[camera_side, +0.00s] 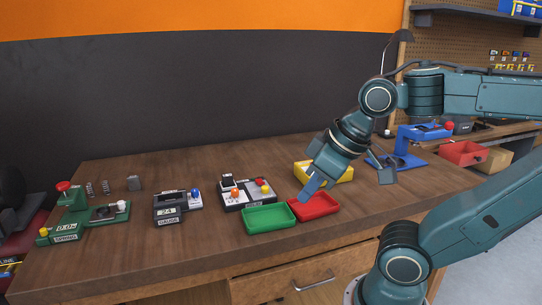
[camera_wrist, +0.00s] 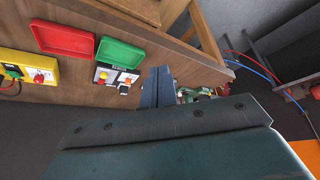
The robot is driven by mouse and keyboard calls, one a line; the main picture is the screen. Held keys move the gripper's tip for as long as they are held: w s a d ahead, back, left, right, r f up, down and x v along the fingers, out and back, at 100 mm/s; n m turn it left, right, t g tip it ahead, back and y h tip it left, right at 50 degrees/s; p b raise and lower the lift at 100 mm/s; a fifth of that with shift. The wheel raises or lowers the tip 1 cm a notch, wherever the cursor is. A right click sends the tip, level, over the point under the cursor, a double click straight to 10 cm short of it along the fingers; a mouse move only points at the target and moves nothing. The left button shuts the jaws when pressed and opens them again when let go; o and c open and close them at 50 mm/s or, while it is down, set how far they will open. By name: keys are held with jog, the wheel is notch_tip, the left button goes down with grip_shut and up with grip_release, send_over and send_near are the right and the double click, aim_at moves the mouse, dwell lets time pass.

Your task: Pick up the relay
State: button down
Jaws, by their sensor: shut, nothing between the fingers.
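A small black block with a pale top (camera_side: 228,179), which looks like the relay, sits on the back left of a black-and-white tester (camera_side: 262,199) with orange and yellow knobs. In the wrist view the tester (camera_wrist: 104,76) is small and the dark block (camera_wrist: 124,89) is at its edge.
A green tray (camera_side: 269,218) and a red tray (camera_side: 314,207) lie in front of the tester. A yellow device (camera_side: 341,174) is partly behind my gripper. A gauge (camera_side: 176,206) and a green spring tester (camera_side: 80,218) stand to the left. The table's front left is clear.

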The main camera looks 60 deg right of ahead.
jog(key=c, duration=1)
grip_release()
